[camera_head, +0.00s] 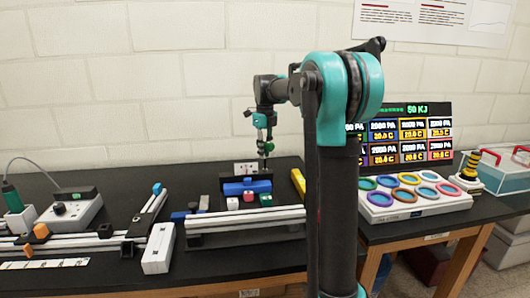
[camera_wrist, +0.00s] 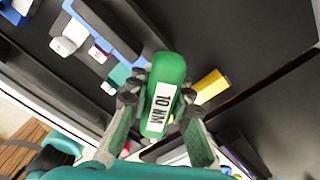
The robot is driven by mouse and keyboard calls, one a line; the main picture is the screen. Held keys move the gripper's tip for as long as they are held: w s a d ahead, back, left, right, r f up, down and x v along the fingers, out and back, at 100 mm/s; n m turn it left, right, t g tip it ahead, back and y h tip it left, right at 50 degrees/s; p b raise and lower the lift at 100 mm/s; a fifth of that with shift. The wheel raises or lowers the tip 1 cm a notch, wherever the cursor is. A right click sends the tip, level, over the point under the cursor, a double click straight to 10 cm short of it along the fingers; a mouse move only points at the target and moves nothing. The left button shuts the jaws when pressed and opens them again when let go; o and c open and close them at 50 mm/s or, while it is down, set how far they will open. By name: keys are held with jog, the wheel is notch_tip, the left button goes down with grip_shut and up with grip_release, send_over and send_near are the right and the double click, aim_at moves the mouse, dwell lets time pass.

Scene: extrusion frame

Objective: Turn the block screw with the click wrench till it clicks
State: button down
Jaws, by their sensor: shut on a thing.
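My gripper (camera_head: 264,133) hangs from the arm above the back of the bench. In the wrist view my gripper (camera_wrist: 158,100) is shut on the green handle of the click wrench (camera_wrist: 162,80), which bears a white label reading 10 NM. In the head view the wrench (camera_head: 266,149) points down above a blue block (camera_head: 247,187), apart from it as far as I can tell. The blue block (camera_wrist: 108,28) is at the upper left of the wrist view. The wrench's lower end is hidden behind its handle there. I cannot make out the block screw.
White, red and teal cubes (camera_head: 249,198) sit before the blue block, behind an aluminium rail (camera_head: 245,216). A yellow bar (camera_head: 298,183) lies to the right. A white tray with coloured rings (camera_head: 415,197) and lit screens (camera_head: 400,135) stand further right. Another frame (camera_head: 130,235) lies left.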

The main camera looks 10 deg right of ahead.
jog(key=shift+m, duration=0.4)
jog(key=shift+m, duration=0.8)
jog(key=shift+m, duration=0.8)
jog(key=shift+n, duration=1.1)
jog(key=shift+r, duration=0.1)
